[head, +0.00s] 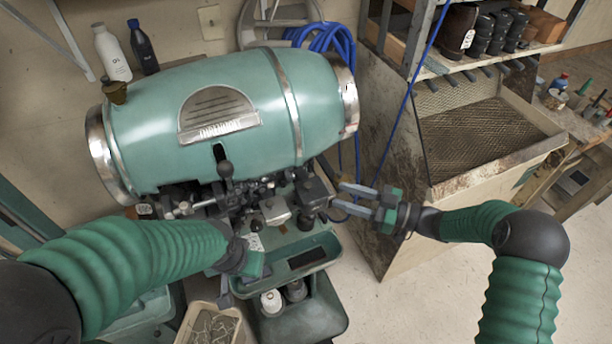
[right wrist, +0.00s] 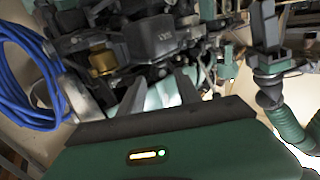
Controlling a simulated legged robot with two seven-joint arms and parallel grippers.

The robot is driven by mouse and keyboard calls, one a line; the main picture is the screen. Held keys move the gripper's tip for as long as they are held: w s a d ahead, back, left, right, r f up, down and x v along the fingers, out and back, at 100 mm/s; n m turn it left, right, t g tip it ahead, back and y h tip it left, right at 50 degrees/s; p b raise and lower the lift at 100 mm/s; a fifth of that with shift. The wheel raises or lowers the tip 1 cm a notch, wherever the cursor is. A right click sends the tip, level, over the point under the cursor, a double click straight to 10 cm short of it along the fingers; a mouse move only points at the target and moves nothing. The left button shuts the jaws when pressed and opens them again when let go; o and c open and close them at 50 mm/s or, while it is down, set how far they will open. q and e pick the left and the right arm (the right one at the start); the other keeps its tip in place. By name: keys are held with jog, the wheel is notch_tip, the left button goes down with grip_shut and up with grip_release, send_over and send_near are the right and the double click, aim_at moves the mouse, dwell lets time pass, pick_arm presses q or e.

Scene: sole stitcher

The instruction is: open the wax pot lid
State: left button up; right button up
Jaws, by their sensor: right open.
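A dark block-shaped housing with a small light marking (head: 313,190) sits on the right front of the green stitching machine; it is probably the wax pot, and its lid looks closed. A dark box with faint lettering also shows in the right wrist view (right wrist: 152,38), ahead of the fingers. My right gripper (head: 337,195) is open and empty, just right of the housing, its fingers pointing left toward it. Its two spread fingers also show in the right wrist view (right wrist: 162,82). My left gripper (head: 232,258) is low in front of the machine, its fingers mostly hidden by its own arm.
The machine's green barrel (head: 245,105) stands above the mechanism. A green tray (head: 290,262) lies below. Blue hose (head: 335,42) hangs behind. A shelf unit with a mesh bin (head: 480,130) stands to the right. A box of nails (head: 212,325) is at the bottom.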

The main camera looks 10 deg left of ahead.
aim_at(311, 185)
jog(key=a, duration=0.2)
jog(key=a+p, duration=0.1)
jog(key=a, duration=0.1)
jog(key=a+r+p, duration=0.1)
jog(key=a, duration=0.1)
jog(key=shift+w+a, duration=0.2)
jog(key=shift+w, duration=0.1)
jog(key=a, duration=0.1)
jog(key=w+a+p, duration=0.1)
jog(key=a, duration=0.1)
jog(key=shift+w+a+f+p, duration=0.1)
jog(key=shift+w+f+p, duration=0.05)
jog(key=shift+f+p, duration=0.2)
jog(key=shift+a+f, duration=0.1)
jog(key=shift+a, duration=0.45)
jog(key=shift+c, duration=0.6)
jog(key=shift+d, duration=0.2)
grip_shut()
pick_arm(q)
jog(key=v, duration=0.4)
jog(key=shift+w+d+r, duration=0.2)
jog(key=shift+d+r, duration=0.15)
jog(key=shift+a, duration=0.1)
